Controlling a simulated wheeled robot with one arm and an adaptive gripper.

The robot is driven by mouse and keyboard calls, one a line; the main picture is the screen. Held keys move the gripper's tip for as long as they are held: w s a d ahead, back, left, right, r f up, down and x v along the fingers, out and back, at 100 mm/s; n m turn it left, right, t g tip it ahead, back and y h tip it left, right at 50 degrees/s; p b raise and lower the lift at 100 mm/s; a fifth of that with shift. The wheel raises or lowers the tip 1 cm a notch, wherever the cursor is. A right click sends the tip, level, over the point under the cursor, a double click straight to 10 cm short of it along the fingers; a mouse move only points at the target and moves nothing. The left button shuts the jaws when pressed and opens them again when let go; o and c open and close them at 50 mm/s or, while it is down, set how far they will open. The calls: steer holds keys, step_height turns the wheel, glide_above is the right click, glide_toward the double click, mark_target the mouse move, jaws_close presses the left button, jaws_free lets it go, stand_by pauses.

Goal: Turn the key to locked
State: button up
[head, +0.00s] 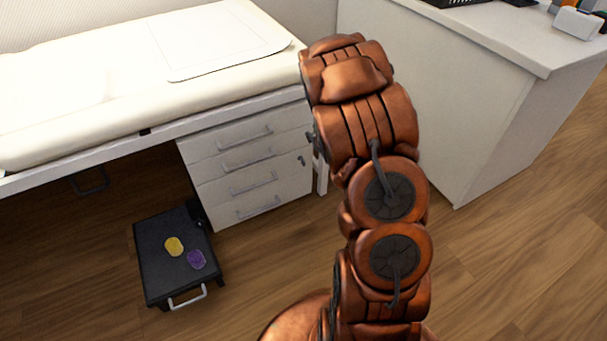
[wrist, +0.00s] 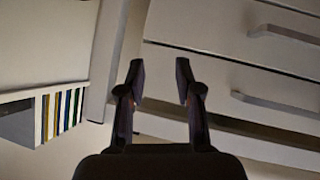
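A white drawer cabinet (head: 222,173) stands under the padded couch in the head view. A small dark key or lock (head: 302,160) shows near the right edge of its front, too small to tell which way it is turned. In the wrist view, my gripper (wrist: 158,78) is open, its two dark fingertips apart with nothing between them. The cabinet's drawer front (wrist: 215,45) lies behind and to the right of the fingers. I cannot make out the key in the wrist view. My arm hides the gripper in the head view.
A black step stool (head: 160,260) with a yellow and a purple thing on it stands on the floor, left. The cream couch (head: 110,95) overhangs the cabinet. A white desk (head: 470,110) stands at the right. Wooden floor between is clear.

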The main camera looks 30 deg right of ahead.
step_height(320, 180, down, 11)
steer(key=w+t+y+b, duration=0.1)
steer(key=t+b, duration=0.2)
steer(key=b, duration=0.2)
steer(key=t+y+b, duration=0.1)
steer(key=t+b, duration=0.3)
steer(key=b, duration=0.4)
glide_toward(303, 165)
steer(key=w, duration=0.3)
steer(key=shift+m, duration=0.4)
steer(key=shift+w+d+r+b, duration=0.1)
steer(key=shift+w+d+b, duration=0.25)
steer(key=shift+w, duration=0.9)
steer(key=shift+w+d+r+b, duration=0.15)
steer(key=shift+w+b, duration=0.35)
steer(key=shift+w, duration=0.75)
steer(key=shift+w+d+r+b, duration=0.1)
steer(key=shift+w+d+b, duration=0.25)
steer(key=shift+w, duration=0.9)
steer(key=shift+a, duration=0.15)
jaws_close()
